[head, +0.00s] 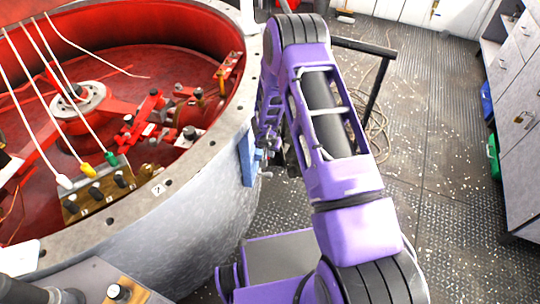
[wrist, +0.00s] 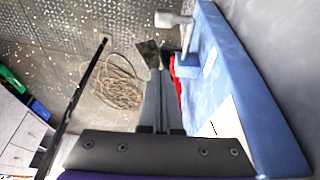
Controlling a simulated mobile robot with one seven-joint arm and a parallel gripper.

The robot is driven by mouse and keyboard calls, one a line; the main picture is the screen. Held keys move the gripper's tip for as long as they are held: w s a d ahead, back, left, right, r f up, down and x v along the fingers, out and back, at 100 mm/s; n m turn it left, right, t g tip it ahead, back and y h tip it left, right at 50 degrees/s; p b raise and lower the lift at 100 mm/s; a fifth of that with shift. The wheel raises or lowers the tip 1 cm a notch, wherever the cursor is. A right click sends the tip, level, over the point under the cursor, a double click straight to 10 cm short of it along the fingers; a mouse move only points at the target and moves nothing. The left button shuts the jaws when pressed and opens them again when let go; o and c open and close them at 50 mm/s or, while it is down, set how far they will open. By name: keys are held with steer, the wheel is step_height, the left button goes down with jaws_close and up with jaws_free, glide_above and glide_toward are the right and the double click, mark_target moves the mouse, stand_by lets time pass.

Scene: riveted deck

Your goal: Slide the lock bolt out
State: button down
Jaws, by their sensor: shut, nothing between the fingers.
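A blue lock plate (wrist: 232,80) fills the right of the wrist view. It also shows in the head view as a blue piece (head: 246,158) on the grey tank's outer wall. A grey metal bolt with a block-like handle (wrist: 172,20) sticks out from the plate's far end. My gripper (wrist: 160,72) is shut and empty, with its dark fingers alongside the plate. Its tips appear nearer to me than the handle and apart from it. In the head view my arm hides most of the gripper. A small red part (wrist: 174,68) shows beside the plate.
The round tank's rim (head: 165,187) stands left of my arm. A black rail (head: 375,85) and coiled cable (wrist: 122,90) are beyond the gripper. Grey cabinets (head: 515,130) stand at right. The riveted floor (head: 435,210) between is mostly free.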

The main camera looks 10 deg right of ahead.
steer(key=shift+v, duration=2.25)
